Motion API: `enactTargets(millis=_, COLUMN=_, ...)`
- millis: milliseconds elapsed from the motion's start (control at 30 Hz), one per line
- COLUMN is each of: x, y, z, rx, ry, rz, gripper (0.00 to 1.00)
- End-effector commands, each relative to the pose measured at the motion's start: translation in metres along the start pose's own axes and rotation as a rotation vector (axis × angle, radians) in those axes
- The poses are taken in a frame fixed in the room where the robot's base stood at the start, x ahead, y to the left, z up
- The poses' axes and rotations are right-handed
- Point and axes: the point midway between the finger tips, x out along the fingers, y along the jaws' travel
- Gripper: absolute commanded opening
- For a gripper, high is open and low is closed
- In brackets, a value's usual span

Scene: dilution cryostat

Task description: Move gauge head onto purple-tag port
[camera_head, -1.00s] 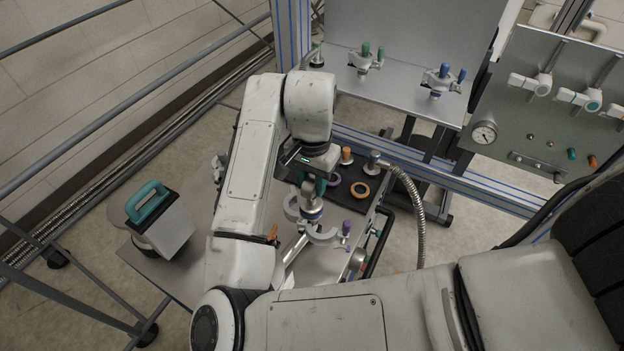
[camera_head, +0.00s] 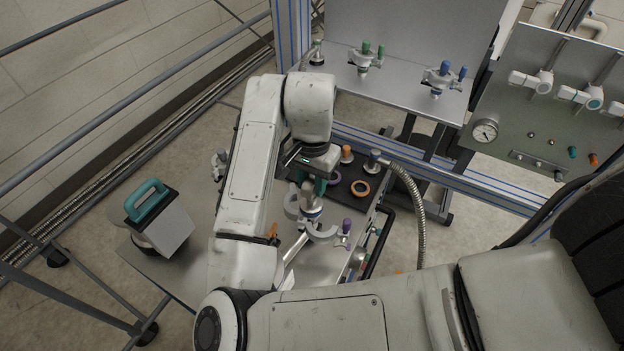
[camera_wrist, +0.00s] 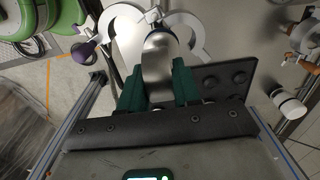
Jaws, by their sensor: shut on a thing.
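My gripper (camera_wrist: 160,88) has green fingers and is shut on the gauge head (camera_wrist: 160,58), a metal cylinder with a blue ring near its lower end. In the head view the gauge head (camera_head: 312,204) is upright below my gripper (camera_head: 314,187). A white clamp (camera_head: 324,236) stands open, its two curved halves spread on either side of the gauge head's lower end. The clamp's purple knob (camera_head: 347,225) also shows in the wrist view (camera_wrist: 84,52). The port under the gauge head is hidden, so I cannot tell whether they touch.
A flexible metal hose (camera_head: 413,200) curves down at the right. A teal-handled case (camera_head: 165,225) stands at the left. Green- and blue-knobbed clamps (camera_head: 437,77) sit on the back shelf.

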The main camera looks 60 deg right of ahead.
Motion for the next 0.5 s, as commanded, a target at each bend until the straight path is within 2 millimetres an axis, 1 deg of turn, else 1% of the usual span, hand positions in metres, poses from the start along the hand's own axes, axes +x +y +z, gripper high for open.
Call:
enactTargets(millis=367, x=0.0054, y=0.0000, z=0.0000, rx=0.000, ry=0.001, rz=0.000, gripper=0.00)
enactTargets(millis=400, x=0.0054, y=-0.0001, z=0.0000, rx=0.000, ry=0.001, rz=0.000, gripper=0.33)
enactTargets(millis=500, x=0.0050, y=-0.0001, z=0.0000, rx=0.000, ry=0.001, rz=0.000, gripper=0.42)
